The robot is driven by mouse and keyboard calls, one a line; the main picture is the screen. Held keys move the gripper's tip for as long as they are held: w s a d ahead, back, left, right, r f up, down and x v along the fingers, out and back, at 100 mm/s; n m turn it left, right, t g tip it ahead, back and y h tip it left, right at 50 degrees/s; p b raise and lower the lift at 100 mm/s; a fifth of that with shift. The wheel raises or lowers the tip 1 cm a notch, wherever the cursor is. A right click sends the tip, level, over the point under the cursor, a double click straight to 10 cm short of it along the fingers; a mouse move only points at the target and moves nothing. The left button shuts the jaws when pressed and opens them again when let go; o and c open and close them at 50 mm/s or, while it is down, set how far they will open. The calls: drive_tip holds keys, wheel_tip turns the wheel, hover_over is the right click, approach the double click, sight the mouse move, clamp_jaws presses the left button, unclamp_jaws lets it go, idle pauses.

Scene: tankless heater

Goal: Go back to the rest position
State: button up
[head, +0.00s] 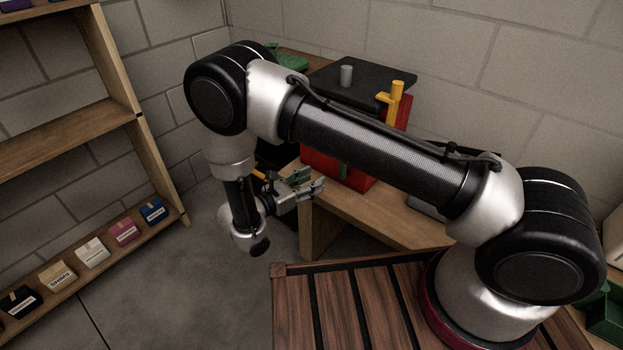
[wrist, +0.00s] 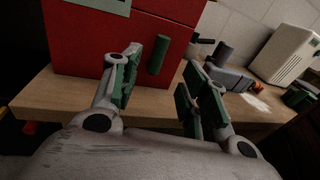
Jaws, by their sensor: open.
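My gripper (head: 306,184) hangs at the end of my bent arm, left of the wooden bench (head: 385,217), pointing right. In the wrist view my gripper (wrist: 158,88) has its two green-padded fingers spread apart with nothing between them. A red box (wrist: 75,50) with a dark green upright bar (wrist: 158,54) on its front stands on the bench beyond the fingers. In the head view the red box (head: 335,172) is partly hidden behind my arm. I cannot tell the exact gap between fingertips and box.
A dark slab (head: 365,82) with a grey cylinder (head: 346,75) and a yellow valve-like part (head: 394,98) are above the box. A wooden shelf (head: 75,262) with several small boxes stands at left. A white unit (wrist: 285,55) sits on the bench at right. The floor (head: 190,290) between is clear.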

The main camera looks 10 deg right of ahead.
drive_tip(key=s+d+m+g, duration=0.4)
drive_tip(key=s+d+g, duration=0.2)
drive_tip(key=s+d, duration=0.1)
drive_tip(key=s+d+r+m+y, duration=0.4)
drive_tip(key=d+r+m, duration=0.3)
drive_tip(key=r, duration=0.5)
drive_tip(key=s+d+r+m+y, duration=0.5)
drive_tip(key=s+d+r+m, duration=0.2)
drive_tip(key=r, duration=0.5)
drive_tip(key=s+d+r+m+y, duration=0.5)
drive_tip(key=d+r+m, duration=0.2)
drive_tip(key=r, duration=0.5)
drive_tip(key=shift+s+d+r+t, duration=0.3)
drive_tip(key=shift+d+r+t, duration=0.1)
drive_tip(key=shift+d, duration=0.15)
